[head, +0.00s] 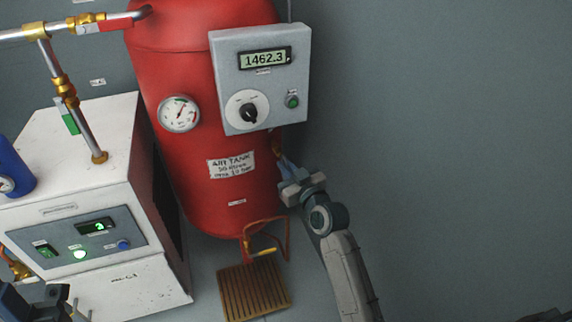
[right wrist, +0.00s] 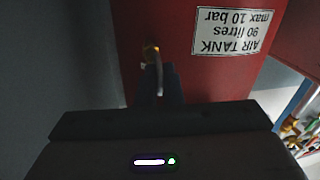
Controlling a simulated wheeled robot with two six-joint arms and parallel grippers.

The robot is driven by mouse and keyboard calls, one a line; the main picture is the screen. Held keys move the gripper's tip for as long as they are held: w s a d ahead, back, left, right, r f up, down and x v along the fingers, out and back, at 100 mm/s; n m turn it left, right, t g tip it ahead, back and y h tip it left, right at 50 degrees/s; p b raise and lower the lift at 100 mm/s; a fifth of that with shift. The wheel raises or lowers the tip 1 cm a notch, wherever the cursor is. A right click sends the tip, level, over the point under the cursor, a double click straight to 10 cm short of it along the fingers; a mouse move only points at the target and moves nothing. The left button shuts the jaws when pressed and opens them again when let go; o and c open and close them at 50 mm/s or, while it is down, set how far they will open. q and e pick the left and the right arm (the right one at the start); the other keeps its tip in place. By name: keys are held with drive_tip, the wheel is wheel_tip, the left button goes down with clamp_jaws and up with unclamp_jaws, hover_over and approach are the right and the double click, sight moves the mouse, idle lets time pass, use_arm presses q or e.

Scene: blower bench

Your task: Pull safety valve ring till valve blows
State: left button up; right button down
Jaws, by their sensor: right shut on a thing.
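The red air tank (head: 205,100) stands in the middle of the head view. A small brass safety valve (head: 276,147) sticks out of its right side; it also shows in the right wrist view (right wrist: 150,50). My right gripper (head: 284,163) is at the valve, its fingers pointing up at it. In the right wrist view its fingers (right wrist: 159,80) are shut on a small pale piece just below the brass body, which looks like the valve ring. The ring's full shape is hidden between the fingers. My left gripper (head: 40,300) shows partly at the bottom left; its jaws are unclear.
A grey panel (head: 260,80) reading 1462.3 is on the tank above the valve. A pressure gauge (head: 179,113) is on the tank's front. A white cabinet (head: 75,170) with pipes stands left. A wooden slatted block (head: 255,288) lies below the tank. The right side is clear.

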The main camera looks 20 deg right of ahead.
drive_tip(key=c, duration=1.6)
unclamp_jaws()
drive_tip(key=p+v, duration=0.1)
drive_tip(key=v, duration=1)
drive_tip(key=shift+w+a, duration=0.1)
